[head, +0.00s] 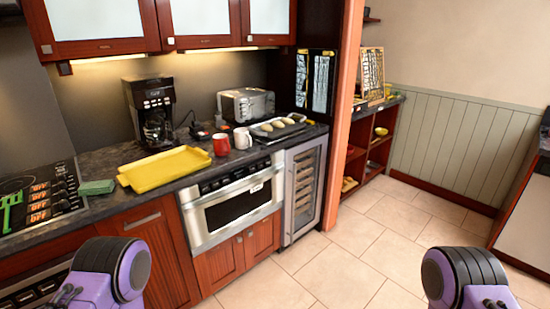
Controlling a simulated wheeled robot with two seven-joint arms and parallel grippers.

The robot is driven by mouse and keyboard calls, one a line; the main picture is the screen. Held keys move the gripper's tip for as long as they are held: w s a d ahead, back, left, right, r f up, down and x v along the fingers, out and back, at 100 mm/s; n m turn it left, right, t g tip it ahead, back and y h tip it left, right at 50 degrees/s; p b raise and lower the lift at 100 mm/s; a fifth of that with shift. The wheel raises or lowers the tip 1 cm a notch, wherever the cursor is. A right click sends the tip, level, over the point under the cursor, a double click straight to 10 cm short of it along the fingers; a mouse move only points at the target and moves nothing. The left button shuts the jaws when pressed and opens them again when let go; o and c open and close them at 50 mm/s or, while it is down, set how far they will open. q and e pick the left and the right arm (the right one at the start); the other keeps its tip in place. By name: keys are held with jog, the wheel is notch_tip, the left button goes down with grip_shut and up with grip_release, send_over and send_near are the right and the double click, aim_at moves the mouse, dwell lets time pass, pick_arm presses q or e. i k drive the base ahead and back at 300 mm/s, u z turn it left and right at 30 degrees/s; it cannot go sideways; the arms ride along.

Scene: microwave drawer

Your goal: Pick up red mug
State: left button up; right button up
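A red mug (221,145) stands upright on the dark countertop, right of a yellow tray (164,168) and touching or very near a white mug (242,138) on its right. My two arms show only as rounded purple and black links at the bottom left and bottom right of the head view, well short of the counter. Neither gripper's fingers are in the picture.
A black coffee maker (152,110) and a toaster (246,105) stand behind the mugs. A dark baking tray (279,128) with several rolls lies to the right. A built-in microwave drawer (233,203) is below the counter. The tiled floor (350,262) in front is clear.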

aim_at(221, 141)
jog(key=z, duration=0.9)
jog(key=i, duration=1.35)
jog(key=u, duration=0.8)
jog(key=i, duration=0.65)
jog(key=u, duration=0.75)
